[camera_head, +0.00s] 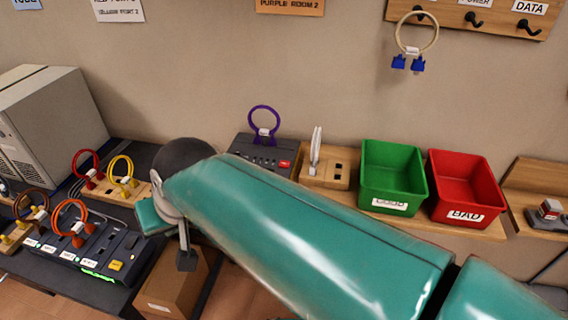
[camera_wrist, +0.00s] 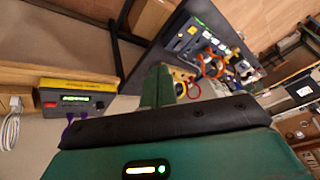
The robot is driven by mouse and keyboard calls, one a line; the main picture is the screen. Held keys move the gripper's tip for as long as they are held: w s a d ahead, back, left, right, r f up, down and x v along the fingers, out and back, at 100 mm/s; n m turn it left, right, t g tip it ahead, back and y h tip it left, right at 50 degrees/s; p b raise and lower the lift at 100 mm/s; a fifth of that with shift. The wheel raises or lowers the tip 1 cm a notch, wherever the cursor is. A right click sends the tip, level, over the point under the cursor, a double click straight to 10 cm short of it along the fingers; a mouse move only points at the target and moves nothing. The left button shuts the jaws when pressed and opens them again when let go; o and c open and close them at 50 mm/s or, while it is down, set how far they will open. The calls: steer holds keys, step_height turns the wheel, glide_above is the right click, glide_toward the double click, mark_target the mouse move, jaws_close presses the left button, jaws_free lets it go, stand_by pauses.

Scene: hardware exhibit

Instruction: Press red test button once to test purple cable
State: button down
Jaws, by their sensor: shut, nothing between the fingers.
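The dark tester box (camera_head: 262,151) stands on the wooden shelf against the wall, with the purple cable (camera_head: 264,120) looped upright out of its top. The red test button (camera_head: 284,163) is on the right of its front face. In the wrist view the tester (camera_wrist: 88,101) is at the left, with a lit green display, the red button (camera_wrist: 50,105) and part of the purple cable (camera_wrist: 69,128). My gripper (camera_wrist: 160,72) is shut and empty, apart from the tester, its fingers pointing toward the dark panel. In the head view my arm hides the tester's lower front.
A wooden block with a white cable (camera_head: 316,150), a green bin (camera_head: 391,172) and a red BAD bin (camera_head: 466,185) stand right of the tester. At left are a dark switch panel (camera_head: 92,258) with an orange cable, red and yellow cables, and a grey cabinet (camera_head: 50,115).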

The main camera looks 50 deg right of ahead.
steer(key=w+d+m, duration=0.5)
steer(key=d+m, duration=0.3)
steer(key=m+t+h, duration=0.3)
steer(key=m+h, duration=0.1)
steer(key=m, duration=1.6)
glide_above(287, 165)
step_height(287, 165, down, 3)
steer(key=shift+r, duration=0.15)
steer(key=shift+a+f, duration=0.1)
steer(key=shift+f, duration=4.35)
steer(key=shift+f, duration=0.1)
steer(key=shift+f, duration=0.3)
